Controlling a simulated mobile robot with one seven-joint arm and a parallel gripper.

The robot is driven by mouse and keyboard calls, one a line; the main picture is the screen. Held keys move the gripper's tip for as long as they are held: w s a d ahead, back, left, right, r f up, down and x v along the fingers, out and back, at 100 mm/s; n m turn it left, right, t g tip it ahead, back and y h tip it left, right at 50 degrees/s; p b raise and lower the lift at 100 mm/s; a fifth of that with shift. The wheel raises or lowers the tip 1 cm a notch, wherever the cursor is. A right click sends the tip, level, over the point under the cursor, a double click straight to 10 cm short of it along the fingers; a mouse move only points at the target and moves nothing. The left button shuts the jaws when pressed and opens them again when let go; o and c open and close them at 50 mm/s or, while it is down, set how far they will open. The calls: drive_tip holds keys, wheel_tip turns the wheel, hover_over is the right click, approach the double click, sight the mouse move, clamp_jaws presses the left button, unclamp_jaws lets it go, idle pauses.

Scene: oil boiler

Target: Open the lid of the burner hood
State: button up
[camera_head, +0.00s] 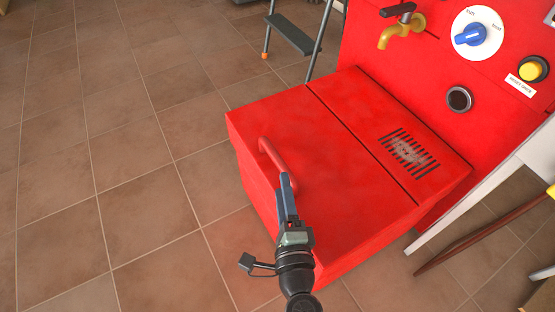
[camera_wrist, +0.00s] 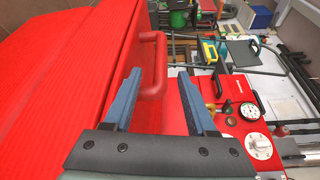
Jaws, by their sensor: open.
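The red burner hood (camera_head: 340,260) is a low box in front of the red boiler. Its front lid (camera_head: 330,165) lies flat and looks shut, with a dark seam separating it from the slotted rear part. A red bar handle (camera_head: 272,153) stands on the lid near its left edge. My gripper (camera_head: 284,180) is at the handle's near end. In the wrist view, my gripper (camera_wrist: 160,75) is open, and the handle (camera_wrist: 155,65) shows between its blue fingertips. I cannot tell whether either finger touches it.
The boiler face carries a brass tap (camera_head: 400,30), a blue dial knob (camera_head: 470,35) and a yellow button (camera_head: 530,71). A white table leg (camera_head: 470,200) and a brown stick (camera_head: 480,235) stand at right. A step ladder (camera_head: 292,35) stands behind. Tiled floor at left is clear.

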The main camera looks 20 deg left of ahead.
sight(280, 171)
drive_tip(key=x, duration=0.8)
drive_tip(key=shift+w+a+b, duration=0.15)
drive_tip(key=shift+w+b, duration=0.15)
drive_tip(key=shift+b, duration=0.1)
drive_tip(key=shift+c, duration=0.4)
clamp_jaws()
idle(0.5)
